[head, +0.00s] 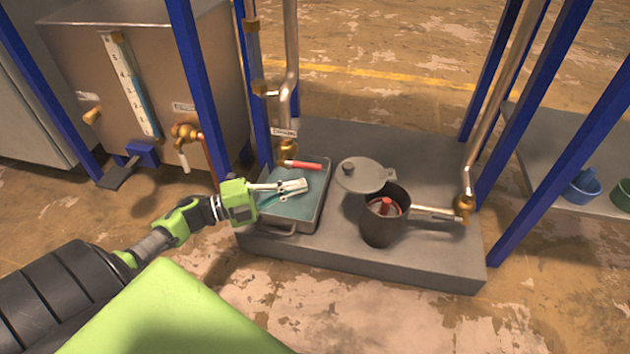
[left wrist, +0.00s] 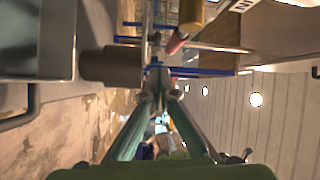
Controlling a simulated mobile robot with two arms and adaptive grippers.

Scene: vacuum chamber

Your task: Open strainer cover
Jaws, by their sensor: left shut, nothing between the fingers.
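The strainer (head: 380,228) is a dark cylindrical pot on the grey platform, joined to a pipe on its right. Its round grey cover (head: 362,177), with a dark knob, is off the mouth, at the pot's upper left. The mouth is uncovered and a red part (head: 386,207) shows inside. Whether the cover touches the rim by its hinge side is hard to tell. My left gripper (head: 303,186) is shut and empty, above the tray and left of the cover, apart from it. Its fingers (left wrist: 161,98) meet in the left wrist view. My right gripper is not in view.
A grey tray (head: 291,229) with teal inside stands below my left gripper. A red-handled thing (head: 302,165) lies at its back. Blue posts (head: 200,90) and pipes (head: 291,60) rise around the platform (head: 430,265). A metal tank (head: 80,60) stands at left.

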